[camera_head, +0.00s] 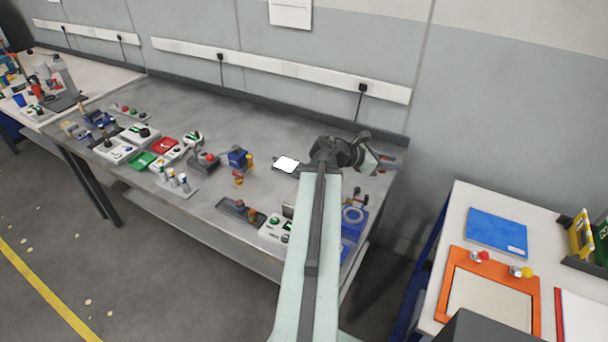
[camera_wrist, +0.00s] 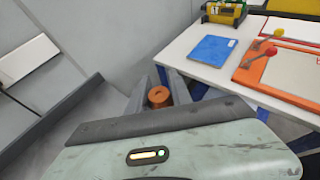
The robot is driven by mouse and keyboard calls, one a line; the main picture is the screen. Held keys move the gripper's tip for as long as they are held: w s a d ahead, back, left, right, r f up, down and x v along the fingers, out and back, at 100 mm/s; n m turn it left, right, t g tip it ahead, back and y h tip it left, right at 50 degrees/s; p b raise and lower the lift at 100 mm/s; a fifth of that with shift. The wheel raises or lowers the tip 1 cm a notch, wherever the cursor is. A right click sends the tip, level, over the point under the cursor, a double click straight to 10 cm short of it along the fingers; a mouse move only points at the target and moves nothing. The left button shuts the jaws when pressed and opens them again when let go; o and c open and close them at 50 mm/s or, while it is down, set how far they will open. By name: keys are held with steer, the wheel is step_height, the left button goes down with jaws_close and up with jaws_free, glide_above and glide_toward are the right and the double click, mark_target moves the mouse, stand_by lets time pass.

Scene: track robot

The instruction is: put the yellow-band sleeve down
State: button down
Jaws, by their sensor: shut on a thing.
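My gripper (camera_head: 379,161) is over the right end of the grey workbench (camera_head: 290,123), near its back right corner. In the wrist view its two grey fingers are shut on a copper-brown sleeve (camera_wrist: 158,96), seen end-on with a dark hole in its top. No yellow band shows on it from this angle. In the head view my arm and gripper mostly hide the held sleeve. I cannot tell whether it touches the bench.
A dark tray (camera_head: 229,207) with brown round parts lies at the bench front. A blue device (camera_head: 239,158) stands behind it. A blue box (camera_head: 354,217) sits at the right end. A white table with a blue folder (camera_head: 497,232) and orange-framed board (camera_head: 447,283) stands right.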

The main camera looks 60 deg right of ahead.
steer(key=w+a+f+n+t+h+b, duration=0.1)
steer(key=w+a+f+n+t+b, duration=0.1)
steer(key=w, duration=0.9)
steer(key=w+a+f+n+t+h+b, duration=0.1)
steer(key=w+a+f+n+t+b, duration=0.1)
steer(key=w, duration=0.9)
steer(key=w+a+f+n+t+h+b, duration=0.1)
steer(key=w+a+f+b, duration=0.3)
steer(key=w, duration=0.7)
steer(key=shift+w+a+f+n+t+h, duration=0.15)
steer(key=shift+a+f+n+t+h, duration=0.3)
steer(key=shift+a+f, duration=0.7)
steer(key=b, duration=0.2)
glide_above(291, 161)
steer(key=shift+f, duration=0.6)
step_height(291, 161, down, 4)
steer(key=b, duration=0.4)
steer(key=shift+r+p, duration=0.25)
steer(key=shift+p, duration=0.05)
steer(key=shift+f, duration=0.2)
steer(key=c, duration=1.1)
jaws_free()
steer(key=shift+c, duration=0.2)
steer(key=shift+r, duration=0.1)
